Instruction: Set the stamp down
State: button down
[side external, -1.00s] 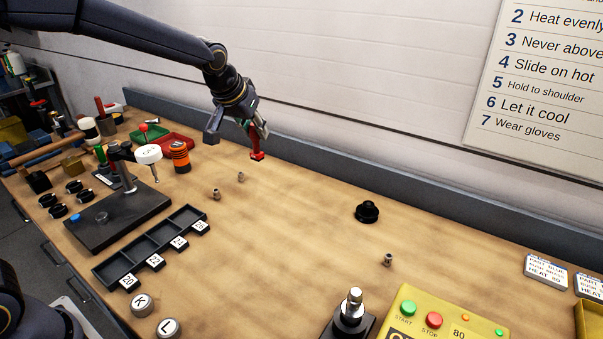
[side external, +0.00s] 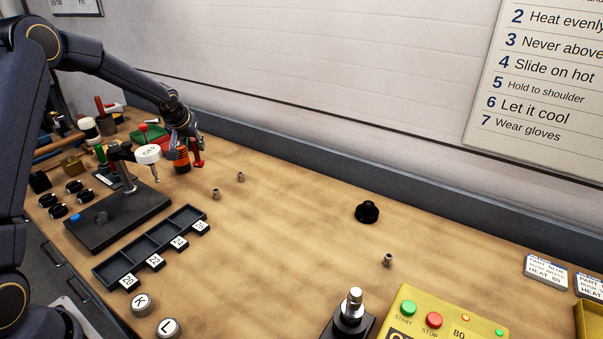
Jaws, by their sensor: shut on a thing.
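My gripper (side external: 194,142) is at the back left of the bench, behind and right of the orange-and-black cylinder (side external: 181,160). It is shut on a small red piece, which I take to be the stamp (side external: 198,158). The stamp hangs below the fingers, roughly upright, close to the bench top. I cannot tell whether its lower end touches the bench (side external: 290,215). The fingers are small and dark here, and partly hide the stamp's upper part.
A divided black tray (side external: 150,246) lies nearer. Small metal fittings (side external: 240,176) and a black knob (side external: 367,212) stand right. Mid-bench is mostly clear.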

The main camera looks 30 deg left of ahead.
aim_at(196, 155)
jog(key=shift+f, duration=2.2)
jog(key=c, duration=0.9)
grip_release()
jog(key=shift+f, duration=0.1)
jog(key=shift+c, duration=0.2)
